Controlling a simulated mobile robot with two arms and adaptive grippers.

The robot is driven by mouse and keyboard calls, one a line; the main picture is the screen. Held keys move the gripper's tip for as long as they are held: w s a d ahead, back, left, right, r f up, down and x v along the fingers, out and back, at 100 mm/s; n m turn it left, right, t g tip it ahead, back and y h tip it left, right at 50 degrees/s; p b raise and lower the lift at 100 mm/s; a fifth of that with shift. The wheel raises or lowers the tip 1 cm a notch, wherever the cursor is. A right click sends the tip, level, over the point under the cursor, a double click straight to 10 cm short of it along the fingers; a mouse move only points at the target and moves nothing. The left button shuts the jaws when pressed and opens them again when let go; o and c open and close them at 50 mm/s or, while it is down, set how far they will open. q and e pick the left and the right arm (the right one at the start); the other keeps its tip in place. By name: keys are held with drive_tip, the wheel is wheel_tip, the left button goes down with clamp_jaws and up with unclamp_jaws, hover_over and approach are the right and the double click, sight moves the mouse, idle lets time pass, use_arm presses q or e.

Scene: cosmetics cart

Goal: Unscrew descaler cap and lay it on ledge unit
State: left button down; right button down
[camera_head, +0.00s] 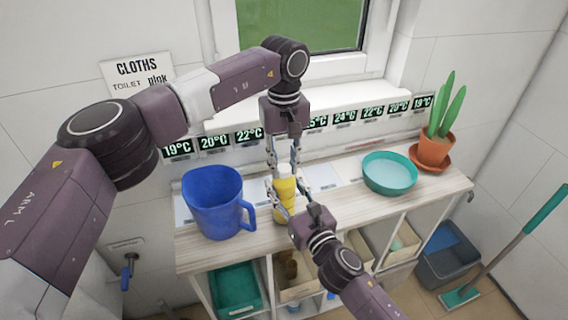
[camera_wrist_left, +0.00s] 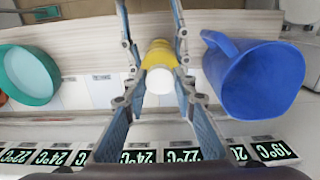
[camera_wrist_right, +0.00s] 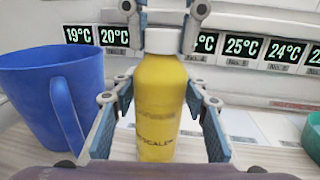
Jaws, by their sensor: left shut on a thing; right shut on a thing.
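The yellow descaler bottle (camera_head: 284,191) stands upright on the wooden top of the ledge unit (camera_head: 340,203). Its white cap (camera_wrist_right: 162,41) sits on the bottle's neck; it also shows in the left wrist view (camera_wrist_left: 161,80). My left gripper (camera_head: 283,168) comes down from above and is shut on the cap, a finger on each side. My right gripper (camera_head: 289,204) reaches in from the front and is shut on the bottle's body (camera_wrist_right: 160,105). Its fingers partly hide the lower bottle in the head view.
A blue jug (camera_head: 213,203) stands close left of the bottle. A teal bowl (camera_head: 390,174) and a potted plant (camera_head: 434,148) stand to the right. Temperature displays (camera_head: 249,135) line the wall behind.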

use_arm(q)
drive_tip(key=n, duration=0.4)
drive_tip(key=shift+n, duration=0.4)
drive_tip(key=n, duration=0.8)
drive_tip(key=shift+n, duration=0.3)
drive_tip(key=n, duration=0.5)
drive_tip(key=shift+w, duration=0.1)
drive_tip(key=n, duration=0.5)
drive_tip(key=shift+r, duration=0.1)
drive_tip(key=n, duration=0.3)
drive_tip(key=shift+n, duration=0.4)
drive_tip(key=n, duration=0.5)
drive_tip(key=shift+w, duration=0.1)
drive_tip(key=n, duration=0.4)
